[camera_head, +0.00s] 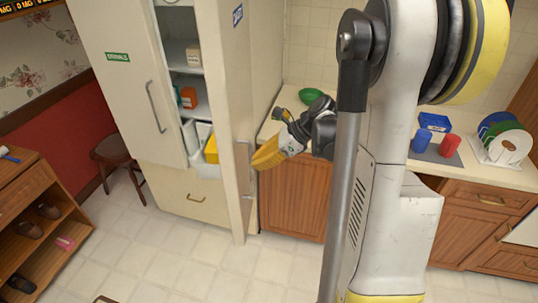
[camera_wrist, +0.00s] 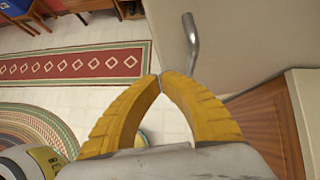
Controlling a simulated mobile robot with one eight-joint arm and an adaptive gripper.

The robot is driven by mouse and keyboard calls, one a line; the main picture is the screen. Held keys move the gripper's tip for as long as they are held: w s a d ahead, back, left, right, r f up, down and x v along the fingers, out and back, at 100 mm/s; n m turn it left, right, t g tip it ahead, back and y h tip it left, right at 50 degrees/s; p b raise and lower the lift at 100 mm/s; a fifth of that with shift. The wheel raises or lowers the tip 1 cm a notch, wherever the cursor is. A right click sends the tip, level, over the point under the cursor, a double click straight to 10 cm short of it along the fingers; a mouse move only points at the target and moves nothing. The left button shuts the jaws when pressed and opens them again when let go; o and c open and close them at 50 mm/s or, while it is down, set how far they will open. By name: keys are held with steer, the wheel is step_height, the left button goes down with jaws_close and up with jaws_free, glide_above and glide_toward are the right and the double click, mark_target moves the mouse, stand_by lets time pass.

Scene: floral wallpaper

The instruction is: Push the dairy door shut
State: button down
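The tall cream cabinet's right door (camera_head: 228,90) stands open, swung out toward me and seen nearly edge-on. It carries a small blue label (camera_head: 238,15), too small to read surely. A metal handle (camera_head: 245,170) is on its outer face; a handle also shows in the wrist view (camera_wrist: 191,40), beside the pale panel (camera_wrist: 245,45). My gripper (camera_head: 258,162) has yellow fingers and is right of this door, close to its outer face and handle. In the wrist view the fingertips (camera_wrist: 158,76) meet with nothing between them. I cannot tell whether they touch the door.
The cabinet's left door (camera_head: 118,70) has a green label and handle. Shelves between the doors hold boxes and a yellow item (camera_head: 211,150). A counter (camera_head: 485,172) is at right. A stool (camera_head: 117,160) and shoe rack (camera_head: 40,215) are at left. The tiled floor (camera_head: 180,260) in front is clear.

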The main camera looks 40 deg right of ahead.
mark_target(235, 167)
steer(key=shift+w+a+f, duration=0.15)
steer(key=shift+w+a, duration=1.3)
steer(key=shift+a, duration=0.2)
